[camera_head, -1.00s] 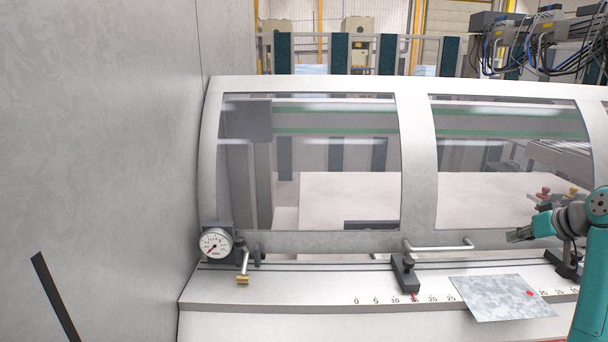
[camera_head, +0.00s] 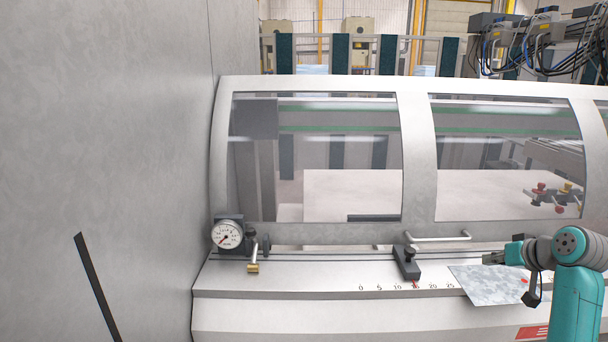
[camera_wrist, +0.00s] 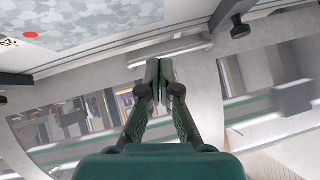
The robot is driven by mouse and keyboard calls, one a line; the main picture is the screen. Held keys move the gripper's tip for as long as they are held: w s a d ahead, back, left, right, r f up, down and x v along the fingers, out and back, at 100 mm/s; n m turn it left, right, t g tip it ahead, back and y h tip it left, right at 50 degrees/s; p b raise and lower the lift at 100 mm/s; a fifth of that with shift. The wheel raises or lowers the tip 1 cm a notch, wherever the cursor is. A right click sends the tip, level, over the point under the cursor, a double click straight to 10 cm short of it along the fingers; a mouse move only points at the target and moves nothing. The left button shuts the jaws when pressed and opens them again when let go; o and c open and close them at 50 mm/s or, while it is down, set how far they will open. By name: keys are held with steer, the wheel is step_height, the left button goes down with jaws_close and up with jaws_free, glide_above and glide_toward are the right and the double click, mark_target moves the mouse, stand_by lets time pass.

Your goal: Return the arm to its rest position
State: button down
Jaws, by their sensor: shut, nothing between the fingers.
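My gripper (camera_head: 492,257) is at the right of the head view, teal and grey, at the end of my arm, and points left. It appears in front of the machine's front ledge, over the upper edge of the metal sheet in the picture. In the wrist view my gripper (camera_wrist: 158,68) has its two fingers together with nothing between them. The speckled metal sheet (camera_head: 488,289) with a red dot lies on the ledge. It also shows at the top left of the wrist view (camera_wrist: 90,18), apart from the fingers.
The panel bender's curved windowed cover (camera_head: 415,150) stands behind the ledge (camera_head: 320,280). A bar handle (camera_head: 437,237), a black stop (camera_head: 406,262) and a dial gauge (camera_head: 228,235) are along its front. A large grey panel (camera_head: 110,130) fills the left side.

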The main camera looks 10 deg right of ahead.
steer(key=shift+m+t, duration=0.4)
steer(key=shift+t, duration=0.1)
steer(key=a+f, duration=0.4)
steer(key=f, duration=0.2)
steer(key=s+a+f, duration=0.1)
steer(key=a+f, duration=0.3)
steer(key=f, duration=0.2)
steer(key=s+a+f, duration=0.1)
steer(key=a+f, duration=0.4)
steer(key=f, duration=0.1)
steer(key=shift+s+f, duration=0.15)
steer(key=shift+f, duration=0.1)
steer(key=s+a+f+t+h, duration=0.1)
steer(key=s+a+f, duration=0.5)
steer(key=s+a, duration=0.4)
steer(key=s+a+f+h, duration=0.1)
steer(key=s+a+f, duration=0.6)
steer(key=s+a, duration=0.2)
steer(key=s+a+r+n+t+y, duration=0.1)
steer(key=s+a+r, duration=0.2)
steer(key=s, duration=0.6)
steer(key=s+a+r+n+t, duration=0.1)
steer(key=s+a+r+n, duration=0.1)
steer(key=s+r, duration=0.3)
steer(key=s+a+r+n+t+y, duration=0.1)
steer(key=s+a+r, duration=0.3)
steer(key=s, duration=0.8)
steer(key=shift+s+a+r+n+y, duration=0.3)
steer(key=shift+r+n, duration=0.1)
steer(key=shift+r, duration=0.2)
